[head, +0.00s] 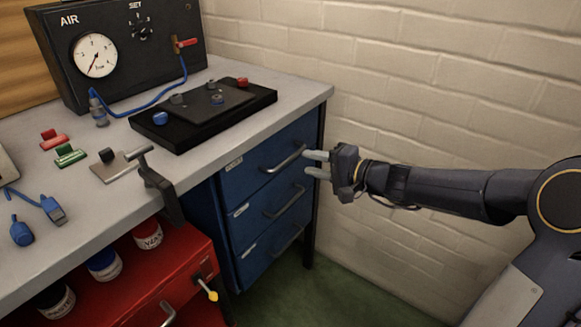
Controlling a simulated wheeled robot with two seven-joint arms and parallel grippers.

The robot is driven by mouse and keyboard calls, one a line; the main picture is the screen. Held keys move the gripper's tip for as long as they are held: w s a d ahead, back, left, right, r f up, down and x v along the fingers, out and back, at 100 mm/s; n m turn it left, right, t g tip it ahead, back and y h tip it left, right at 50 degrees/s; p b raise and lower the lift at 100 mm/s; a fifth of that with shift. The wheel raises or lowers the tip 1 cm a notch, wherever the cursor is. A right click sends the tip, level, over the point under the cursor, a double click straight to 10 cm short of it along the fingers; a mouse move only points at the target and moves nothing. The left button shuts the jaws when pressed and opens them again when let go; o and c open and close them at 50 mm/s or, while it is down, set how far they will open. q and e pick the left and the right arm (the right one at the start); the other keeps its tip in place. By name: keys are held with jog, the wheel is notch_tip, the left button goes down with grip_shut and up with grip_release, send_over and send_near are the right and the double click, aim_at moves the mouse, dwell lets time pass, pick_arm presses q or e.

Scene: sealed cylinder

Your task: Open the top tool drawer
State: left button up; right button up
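The blue drawer unit (222,215) stands under the right end of the workbench, with several drawers stacked one above another. The top tool drawer (255,160) has a white label and a grey bar handle (284,160), and it looks closed. My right gripper (313,164) reaches in from the right, its two pale fingers apart and pointing left at the right end of the top handle. The fingertips look very close to the handle; I cannot tell whether they touch it. Nothing shows between the fingers. My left gripper is not in view.
The grey workbench top (215,160) carries a black air panel (120,50), a black tray (180,130) and a clamp (160,185) at its front edge. A red cabinet (150,275) holding several jars stands at the lower left. A brick wall (420,90) is behind my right arm.

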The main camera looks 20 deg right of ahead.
jog(key=x, duration=0.6)
grip_shut()
jog(key=shift+s, duration=0.1)
